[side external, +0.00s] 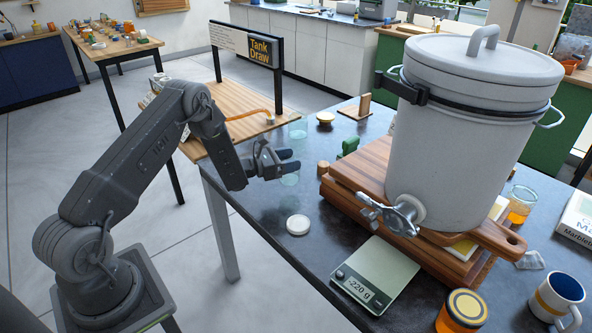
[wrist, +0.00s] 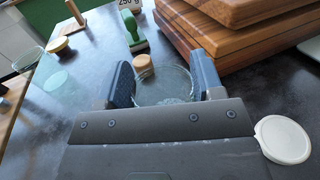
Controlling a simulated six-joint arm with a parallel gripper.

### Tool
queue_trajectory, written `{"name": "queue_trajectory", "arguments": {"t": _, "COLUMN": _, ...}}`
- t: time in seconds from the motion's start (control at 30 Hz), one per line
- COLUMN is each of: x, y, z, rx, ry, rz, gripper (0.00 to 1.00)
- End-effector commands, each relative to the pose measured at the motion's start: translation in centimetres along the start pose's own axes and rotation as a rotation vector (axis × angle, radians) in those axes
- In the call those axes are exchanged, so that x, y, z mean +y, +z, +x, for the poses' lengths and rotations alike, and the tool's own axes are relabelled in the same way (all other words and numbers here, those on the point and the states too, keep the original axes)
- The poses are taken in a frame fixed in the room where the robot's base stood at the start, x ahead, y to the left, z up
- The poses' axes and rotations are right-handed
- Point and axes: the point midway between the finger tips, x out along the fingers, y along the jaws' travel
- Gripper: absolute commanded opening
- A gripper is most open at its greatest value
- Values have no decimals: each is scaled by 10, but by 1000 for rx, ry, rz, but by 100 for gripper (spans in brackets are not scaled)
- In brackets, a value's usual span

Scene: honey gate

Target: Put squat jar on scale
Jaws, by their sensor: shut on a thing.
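A clear, low glass jar, which I take as the squat jar (wrist: 165,88), is between the two fingers of my gripper (wrist: 162,70). In the side view its faint glass (side external: 290,180) shows just below my gripper (side external: 290,161), over the dark table's left part. My gripper is shut on it. I cannot tell whether its base touches the table. The scale (side external: 390,268) lies at the front of the table, right of and nearer than my gripper. Its plate is empty and its display reads -220 g.
A white lid (side external: 298,224) lies between my gripper and the scale. A large grey tank (side external: 465,150) with a tap stands on wooden boards (side external: 350,200), beside the scale. An orange jar (side external: 462,312) stands right of the scale. Another clear glass (side external: 298,128) stands behind my gripper.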

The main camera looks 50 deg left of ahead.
Motion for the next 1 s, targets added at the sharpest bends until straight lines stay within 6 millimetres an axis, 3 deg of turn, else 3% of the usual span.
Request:
{"name": "queue_trajectory", "arguments": {"t": 0.3, "x": 30, "y": 43, "z": -62, "rx": -5, "ry": 3, "rz": 3, "gripper": 8}}
{"name": "queue_trajectory", "arguments": {"t": 0.47, "x": 38, "y": 54, "z": -79, "rx": -4, "ry": -1, "rz": 3, "gripper": 8}}
{"name": "queue_trajectory", "arguments": {"t": 0.57, "x": 32, "y": 57, "z": -82, "rx": -1, "ry": -20, "rz": 3, "gripper": 8}}
{"name": "queue_trajectory", "arguments": {"t": 0.67, "x": 7, "y": 56, "z": -78, "rx": 4, "ry": -80, "rz": 4, "gripper": 8}}
{"name": "queue_trajectory", "arguments": {"t": 0.83, "x": -69, "y": 51, "z": -68, "rx": 13, "ry": -257, "rz": 8, "gripper": 8}}
{"name": "queue_trajectory", "arguments": {"t": 1.0, "x": -141, "y": 51, "z": -71, "rx": 7, "ry": -425, "rz": 7, "gripper": 8}}
